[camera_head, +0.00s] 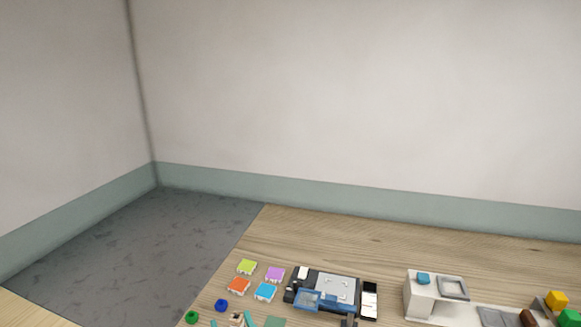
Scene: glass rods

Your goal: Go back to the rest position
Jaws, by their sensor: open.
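My gripper and arm do not clearly show in the head view. The wooden table (330,240) fills the lower right, with small objects along the bottom of the picture. No glass rods can be made out, and the table's near part is cut off by the lower edge.
Four coloured blocks, among them a purple one (274,274), stand left of a black and grey device (336,288). A white unit (418,296) stands to the right, with yellow (556,300) and green blocks beyond. Blue (221,305) and green rings lie front left. The table's back is clear.

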